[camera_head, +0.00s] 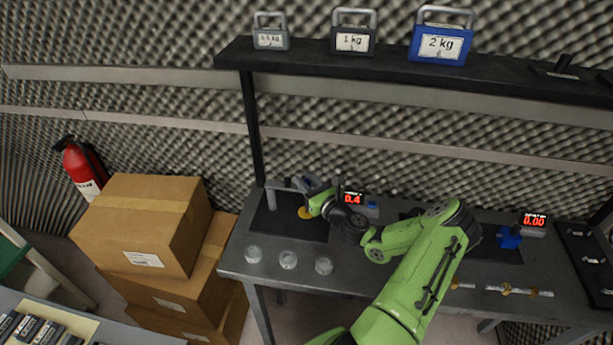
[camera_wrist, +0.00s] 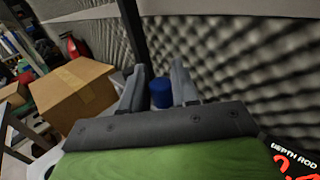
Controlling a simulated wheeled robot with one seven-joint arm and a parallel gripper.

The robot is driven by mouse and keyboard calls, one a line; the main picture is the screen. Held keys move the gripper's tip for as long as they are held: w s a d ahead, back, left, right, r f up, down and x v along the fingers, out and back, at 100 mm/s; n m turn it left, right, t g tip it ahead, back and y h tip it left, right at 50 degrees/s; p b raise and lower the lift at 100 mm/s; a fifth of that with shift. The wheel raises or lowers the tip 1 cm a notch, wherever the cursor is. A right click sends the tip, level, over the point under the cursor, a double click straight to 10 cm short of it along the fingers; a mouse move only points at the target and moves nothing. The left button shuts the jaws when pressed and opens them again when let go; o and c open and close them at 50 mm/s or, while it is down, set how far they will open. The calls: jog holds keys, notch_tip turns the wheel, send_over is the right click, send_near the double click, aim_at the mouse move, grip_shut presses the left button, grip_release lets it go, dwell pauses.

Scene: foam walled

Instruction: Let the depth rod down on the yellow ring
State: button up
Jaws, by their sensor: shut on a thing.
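My gripper (camera_head: 304,186) is over the black pad (camera_head: 262,223) at the left end of the bench. In the wrist view its two grey fingers (camera_wrist: 160,72) are shut on a blue knob (camera_wrist: 161,93), which looks like the depth rod's handle. The rod itself is hidden behind my gripper in the head view. The yellow ring (camera_head: 305,213) lies on the pad just below my gripper. I cannot tell whether the rod touches it. A red readout (camera_head: 353,198) right of my gripper seems to show 0.4; a "DEPTH ROD" label (camera_wrist: 294,157) is partly cut off in the wrist view.
A second readout (camera_head: 534,223) shows 0.00 at the right. Cardboard boxes (camera_head: 155,225) stand left of the bench. A shelf with weights (camera_head: 441,45) runs above it.

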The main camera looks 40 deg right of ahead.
jog(key=shift+f, duration=0.1)
jog(key=o, duration=0.7)
jog(key=shift+s, duration=0.1)
jog(key=s, duration=0.5)
jog(key=s+a, duration=0.1)
jog(key=s, duration=0.4)
jog(key=s+a, duration=0.1)
jog(key=s, duration=0.4)
jog(key=shift+s, duration=0.25)
